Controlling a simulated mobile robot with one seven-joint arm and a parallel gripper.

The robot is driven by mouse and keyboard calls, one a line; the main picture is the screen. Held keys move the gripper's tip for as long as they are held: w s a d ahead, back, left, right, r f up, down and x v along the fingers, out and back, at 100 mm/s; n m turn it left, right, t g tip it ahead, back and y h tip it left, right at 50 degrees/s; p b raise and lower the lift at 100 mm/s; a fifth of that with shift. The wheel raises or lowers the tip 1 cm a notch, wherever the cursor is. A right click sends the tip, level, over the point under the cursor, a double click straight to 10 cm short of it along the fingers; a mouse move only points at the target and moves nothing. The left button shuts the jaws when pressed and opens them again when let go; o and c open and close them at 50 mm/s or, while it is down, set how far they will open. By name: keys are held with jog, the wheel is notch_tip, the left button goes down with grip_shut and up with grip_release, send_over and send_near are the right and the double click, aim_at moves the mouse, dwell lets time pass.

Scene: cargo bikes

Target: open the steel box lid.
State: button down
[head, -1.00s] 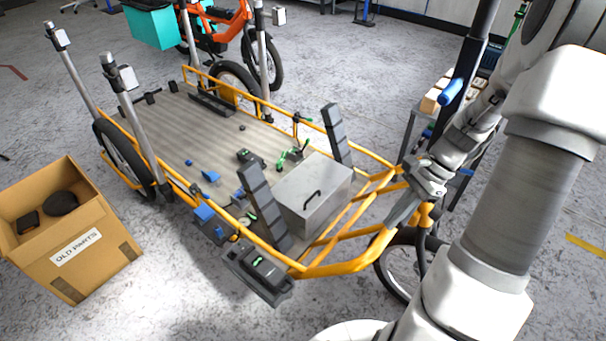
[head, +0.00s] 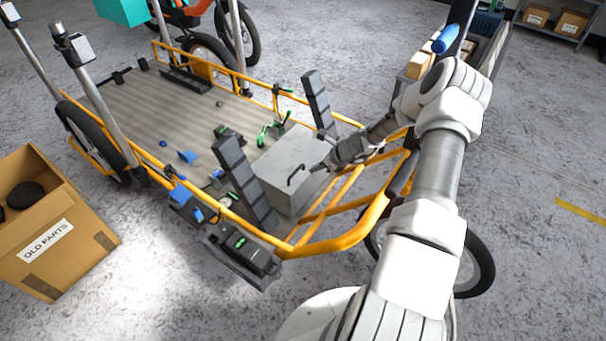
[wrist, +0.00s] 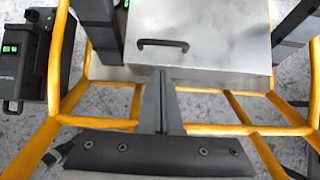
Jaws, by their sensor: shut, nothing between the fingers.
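The steel box (head: 291,192) sits on the front end of the cargo bike's bed, between two dark grey upright posts. Its lid (head: 296,155) is closed and carries a black handle (head: 296,174) near its front edge. In the wrist view the lid (wrist: 205,25) fills the top middle and the handle (wrist: 163,44) shows whole. My gripper (head: 320,168) is at the right side of the handle in the head view. In the wrist view my gripper (wrist: 160,75) is shut and empty, its tips just short of the handle and apart from it in the picture.
The yellow frame (head: 325,243) of the bike surrounds the box, with bars under my gripper. Dark posts (head: 245,182) (head: 318,100) flank the box. Small blue and green parts lie on the bed (head: 150,110). A cardboard box (head: 60,240) marked OLD PARTS stands on the floor at left.

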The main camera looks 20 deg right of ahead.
aim_at(301, 181)
jog(key=b+x, duration=0.3)
jog(key=x, duration=0.6)
jog(key=shift+w+a+f, duration=0.1)
jog(key=shift+f, duration=0.2)
jog(key=shift+r, duration=0.1)
jog(key=shift+w+r+g+p, duration=0.15)
jog(key=shift+r+g+p, duration=0.15)
jog(key=shift+r+p, duration=0.2)
jog(key=shift+w+a+r+h+p, duration=0.1)
jog(key=shift+a+r+h+p, duration=0.05)
jog(key=shift+r+h+p, duration=0.2)
